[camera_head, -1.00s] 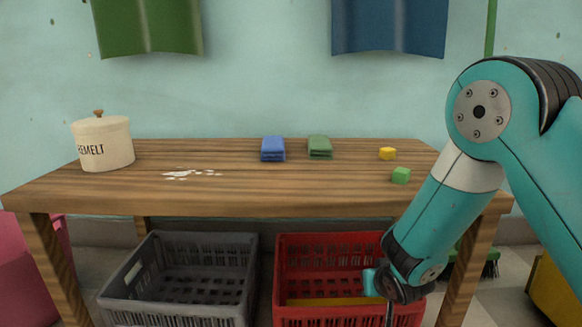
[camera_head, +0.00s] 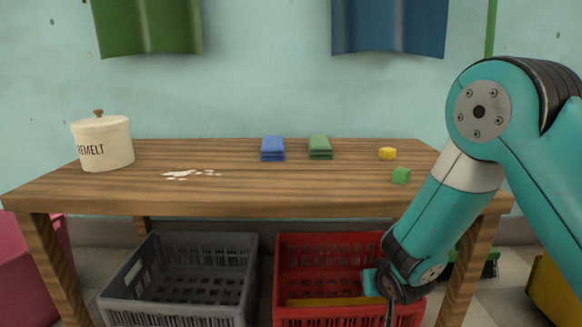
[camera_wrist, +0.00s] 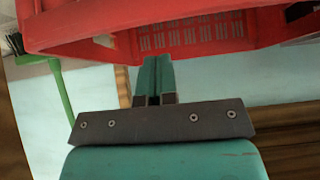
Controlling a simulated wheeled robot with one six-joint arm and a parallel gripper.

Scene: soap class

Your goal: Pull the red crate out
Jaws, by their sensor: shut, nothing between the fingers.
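The red crate (camera_head: 325,240) stands under the right half of the wooden table, with a yellow thing (camera_head: 330,301) low inside it. My wrist covers the right part of its front in the head view. In the wrist view, the crate (camera_wrist: 75,38) spans the top, with its slotted wall in sight. My gripper (camera_wrist: 153,62) is shut and empty, with its fingertips at the crate's edge. I cannot tell whether they touch it. The fingertips are not clear in the head view.
A grey crate (camera_head: 182,240) stands left of the red one under the table (camera_head: 250,196). A table leg (camera_head: 468,270) stands close right of my wrist.

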